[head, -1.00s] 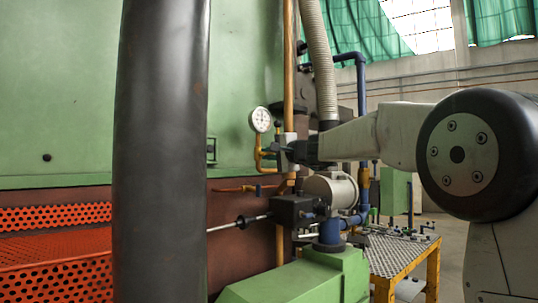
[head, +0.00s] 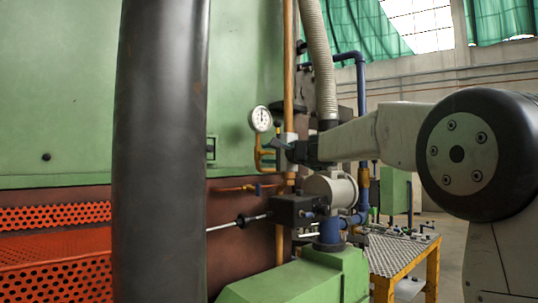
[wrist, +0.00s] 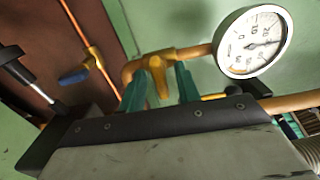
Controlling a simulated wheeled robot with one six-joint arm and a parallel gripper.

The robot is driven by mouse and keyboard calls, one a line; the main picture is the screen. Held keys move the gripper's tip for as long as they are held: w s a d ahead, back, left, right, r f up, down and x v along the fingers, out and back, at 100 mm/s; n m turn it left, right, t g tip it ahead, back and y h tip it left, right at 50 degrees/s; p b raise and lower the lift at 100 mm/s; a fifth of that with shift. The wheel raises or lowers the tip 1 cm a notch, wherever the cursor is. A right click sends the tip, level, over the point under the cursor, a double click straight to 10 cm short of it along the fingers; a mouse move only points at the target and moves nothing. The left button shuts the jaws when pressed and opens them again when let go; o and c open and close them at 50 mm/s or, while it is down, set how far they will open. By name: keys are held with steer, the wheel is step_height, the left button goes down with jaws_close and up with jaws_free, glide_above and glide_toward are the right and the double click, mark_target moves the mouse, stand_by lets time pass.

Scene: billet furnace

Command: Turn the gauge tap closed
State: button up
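The round white gauge (head: 260,119) stands on a yellow-brass bent pipe in front of the green furnace wall. It also shows at the upper right in the wrist view (wrist: 252,42). The gauge tap has a yellow lever (wrist: 158,78) on the brass pipe, left of the gauge. My gripper (wrist: 160,82) is open, with one green finger on each side of the lever and visible gaps between. In the head view my gripper (head: 276,146) is just below and right of the gauge, and the lever cannot be made out clearly.
A blue-handled tap (wrist: 74,76) sits on a thin orange pipe to the left. A vertical orange pipe (head: 289,70) and a grey ribbed hose (head: 320,60) run close to my arm. Below are a black block (head: 292,210) with a rod and a yellow-framed table (head: 400,256).

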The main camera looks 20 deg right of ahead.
steer(key=v, duration=0.7)
steer(key=shift+s+d, duration=0.2)
steer(key=shift+s, duration=0.1)
stand_by(0.3)
steer(key=s+a+f+n+g, duration=0.3)
steer(key=s+f+n+g, duration=0.15)
steer(key=s+f, duration=0.55)
steer(key=s+a+f+n+g, duration=0.3)
steer(key=s+f+g, duration=0.3)
steer(key=s+f, duration=0.45)
steer(key=s+d+f+n+g+h, duration=0.1)
steer(key=s+f+n+h, duration=0.1)
steer(key=s+f, duration=0.3)
steer(key=s+d+f+n+g+h, duration=0.1)
steer(key=s+f, duration=0.4)
steer(key=s, duration=0.8)
steer(key=s+d+f+n+g+h, duration=0.2)
steer(key=s+d+f+h, duration=0.1)
steer(key=s, duration=0.6)
step_height(320, 180, down, 3)
steer(key=shift+d+r+n+g+h, duration=0.2)
steer(key=shift+n+g+h, duration=0.15)
steer(key=shift+h, duration=0.45)
